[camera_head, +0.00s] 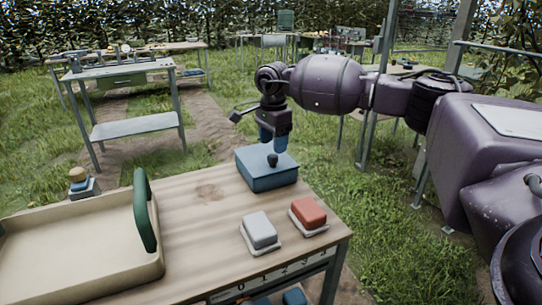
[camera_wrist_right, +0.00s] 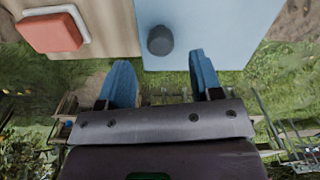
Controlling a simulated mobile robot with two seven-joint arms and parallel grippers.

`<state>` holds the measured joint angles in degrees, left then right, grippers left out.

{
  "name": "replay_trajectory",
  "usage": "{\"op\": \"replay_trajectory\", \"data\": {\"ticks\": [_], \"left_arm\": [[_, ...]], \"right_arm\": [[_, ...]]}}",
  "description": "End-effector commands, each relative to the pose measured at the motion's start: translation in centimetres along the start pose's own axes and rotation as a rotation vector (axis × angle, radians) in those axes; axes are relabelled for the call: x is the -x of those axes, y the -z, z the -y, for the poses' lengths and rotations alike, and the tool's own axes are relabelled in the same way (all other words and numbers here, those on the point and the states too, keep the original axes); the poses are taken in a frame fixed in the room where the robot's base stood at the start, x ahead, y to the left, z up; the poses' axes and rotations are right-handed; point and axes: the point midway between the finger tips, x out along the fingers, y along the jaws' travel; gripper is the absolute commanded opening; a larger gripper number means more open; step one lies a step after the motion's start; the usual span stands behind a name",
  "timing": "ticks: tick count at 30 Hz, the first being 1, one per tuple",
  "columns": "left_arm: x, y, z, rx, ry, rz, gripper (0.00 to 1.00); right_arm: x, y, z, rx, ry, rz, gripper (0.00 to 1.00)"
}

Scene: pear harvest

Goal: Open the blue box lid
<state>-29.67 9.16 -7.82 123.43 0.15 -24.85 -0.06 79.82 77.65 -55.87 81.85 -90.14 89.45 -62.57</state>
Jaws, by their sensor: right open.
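The blue box (camera_head: 262,179) stands at the far right corner of the wooden table, with its lid (camera_head: 250,163) on it. A dark round knob (camera_head: 272,160) sits on top of the lid. My right gripper (camera_head: 273,148) is just above and behind the knob, fingers pointing down. In the right wrist view the knob (camera_wrist_right: 160,40) lies ahead of the two blue fingertips (camera_wrist_right: 160,72), apart from them, over the blue lid (camera_wrist_right: 210,30). The right gripper is open and empty. My left gripper is not in view.
A grey block (camera_head: 260,229) and a red block (camera_head: 309,213) sit on white bases in front of the box. A cream tray (camera_head: 150,282) with a green handle (camera_head: 145,210) fills the table's left. A wooden-topped knob (camera_head: 79,180) stands behind it. Bare wood (camera_head: 205,215) lies between.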

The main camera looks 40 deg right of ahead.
Motion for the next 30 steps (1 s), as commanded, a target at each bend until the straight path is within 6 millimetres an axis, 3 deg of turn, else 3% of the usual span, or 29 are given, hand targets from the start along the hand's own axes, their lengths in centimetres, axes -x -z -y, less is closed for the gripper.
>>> {"op": "replay_trajectory", "data": {"ticks": [3, 9, 21, 30], "left_arm": [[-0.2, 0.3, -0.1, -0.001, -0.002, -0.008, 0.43], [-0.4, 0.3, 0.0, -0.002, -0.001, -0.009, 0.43], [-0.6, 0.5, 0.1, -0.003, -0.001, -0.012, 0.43], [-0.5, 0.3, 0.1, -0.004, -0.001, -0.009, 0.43]], "right_arm": [[-2.1, 0.0, 0.0, 0.0, -0.004, 0.0, 0.59], [-4.0, 0.0, 0.0, 0.0, -0.002, 0.001, 0.59], [-4.4, 0.0, 0.0, 0.0, 0.001, 0.001, 0.59], [-4.4, 0.0, 0.0, 0.0, 0.001, 0.001, 0.15]]}}
